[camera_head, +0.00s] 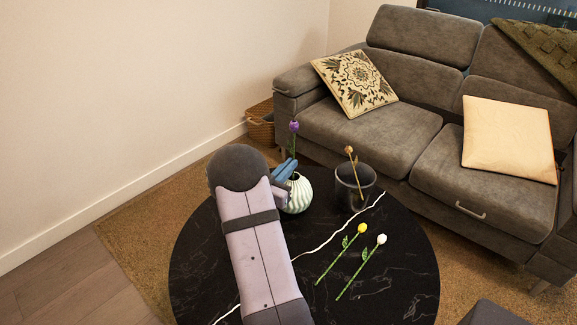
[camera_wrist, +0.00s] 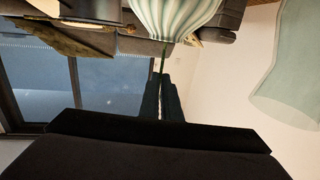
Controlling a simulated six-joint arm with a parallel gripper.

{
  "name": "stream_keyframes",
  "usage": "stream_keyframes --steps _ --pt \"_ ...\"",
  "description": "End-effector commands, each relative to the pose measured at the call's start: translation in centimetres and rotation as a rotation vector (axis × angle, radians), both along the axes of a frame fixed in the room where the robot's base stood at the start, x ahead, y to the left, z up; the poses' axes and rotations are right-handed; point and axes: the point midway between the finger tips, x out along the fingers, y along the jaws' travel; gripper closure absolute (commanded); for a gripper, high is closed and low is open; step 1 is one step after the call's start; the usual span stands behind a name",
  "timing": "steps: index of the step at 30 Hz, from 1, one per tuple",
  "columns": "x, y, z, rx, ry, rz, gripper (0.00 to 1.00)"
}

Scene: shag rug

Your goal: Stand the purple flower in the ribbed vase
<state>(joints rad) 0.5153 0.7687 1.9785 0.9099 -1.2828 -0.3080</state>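The purple flower (camera_head: 294,127) stands about upright, bloom up, above the ribbed vase (camera_head: 299,194). The vase is pale green and white, round, and stands on the black table. My gripper (camera_head: 287,169) is at the vase's upper left, with its blue fingers close together around the flower's stem. In the wrist view the ribbed vase (camera_wrist: 176,16) appears upside down at the top. The green stem (camera_wrist: 162,60) runs from the vase's mouth edge to between my fingers (camera_wrist: 161,92). How deep the stem's lower end sits is hidden.
The round black marble table (camera_head: 400,270) fills the front. A dark cylindrical vase (camera_head: 355,188) holding a brownish-gold flower (camera_head: 350,152) stands right of the ribbed vase. A yellow flower (camera_head: 362,228) and a white flower (camera_head: 381,239) lie on the table. A grey sofa (camera_head: 380,130) stands behind.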

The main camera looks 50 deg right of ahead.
Motion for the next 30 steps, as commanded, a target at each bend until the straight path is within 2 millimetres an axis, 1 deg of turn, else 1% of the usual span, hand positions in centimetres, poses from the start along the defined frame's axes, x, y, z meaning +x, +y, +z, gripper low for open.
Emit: stream_keyframes --steps 1,9,24,26,27,30 --pt "0.0 0.0 -0.4 0.0 0.0 0.0 1.0" --pt "0.0 0.0 -1.3 0.0 0.001 0.0 1.0" --pt "0.0 0.0 -1.5 0.0 0.0 0.0 1.0" --pt "0.0 0.0 -1.5 0.0 0.0 0.0 0.85" --pt "0.0 0.0 -1.5 0.0 0.0 0.0 0.75" --pt "0.0 0.0 -1.5 0.0 0.0 0.0 0.75"
